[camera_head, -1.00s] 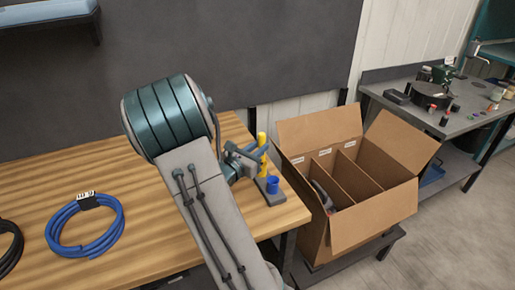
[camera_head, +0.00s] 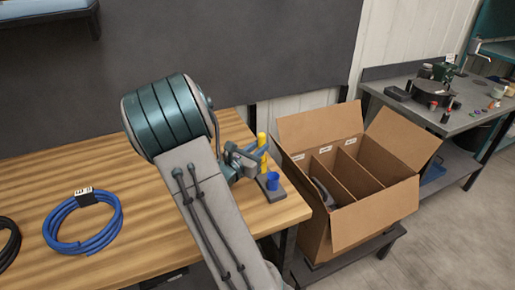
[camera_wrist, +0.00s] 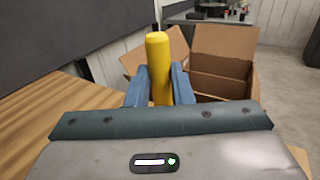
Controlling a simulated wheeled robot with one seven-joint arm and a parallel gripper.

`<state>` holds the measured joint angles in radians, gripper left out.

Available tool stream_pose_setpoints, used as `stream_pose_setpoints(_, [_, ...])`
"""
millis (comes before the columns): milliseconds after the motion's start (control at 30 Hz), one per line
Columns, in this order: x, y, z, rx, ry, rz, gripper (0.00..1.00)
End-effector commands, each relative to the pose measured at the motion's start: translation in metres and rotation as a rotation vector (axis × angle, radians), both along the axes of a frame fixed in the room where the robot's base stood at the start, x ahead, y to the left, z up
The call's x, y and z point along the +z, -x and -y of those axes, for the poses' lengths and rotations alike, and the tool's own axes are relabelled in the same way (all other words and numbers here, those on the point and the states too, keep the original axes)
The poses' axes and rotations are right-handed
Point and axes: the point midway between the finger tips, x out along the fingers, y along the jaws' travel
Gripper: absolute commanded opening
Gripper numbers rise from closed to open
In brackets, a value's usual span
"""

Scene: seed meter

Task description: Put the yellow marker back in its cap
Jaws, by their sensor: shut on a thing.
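The yellow marker (camera_head: 262,141) stands upright near the right end of the wooden table. My gripper (camera_head: 257,157) is shut on it; in the wrist view the yellow marker (camera_wrist: 159,68) rises between the two blue-grey fingers of my gripper (camera_wrist: 159,85). A dark holder block (camera_head: 272,193) lies on the table just below, with a blue cap (camera_head: 272,180) on it. My arm and the fingers hide the marker's lower part. I cannot tell whether its lower end touches a cap in the holder. A yellow cap is not distinguishable.
A coil of blue cable (camera_head: 84,221) lies at the left of the wooden table (camera_head: 150,190). An open cardboard box (camera_head: 355,225) with dividers stands just right of the table's edge. A grey bench (camera_head: 470,118) with small items is farther right.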

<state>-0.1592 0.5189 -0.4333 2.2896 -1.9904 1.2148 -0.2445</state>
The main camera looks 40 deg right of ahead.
Motion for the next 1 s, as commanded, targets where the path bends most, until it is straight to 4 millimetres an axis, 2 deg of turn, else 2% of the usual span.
stream_pose_setpoints(1000, [-0.0052, 0.0000, 0.0000, 0.000, 0.000, 0.000, 0.00])
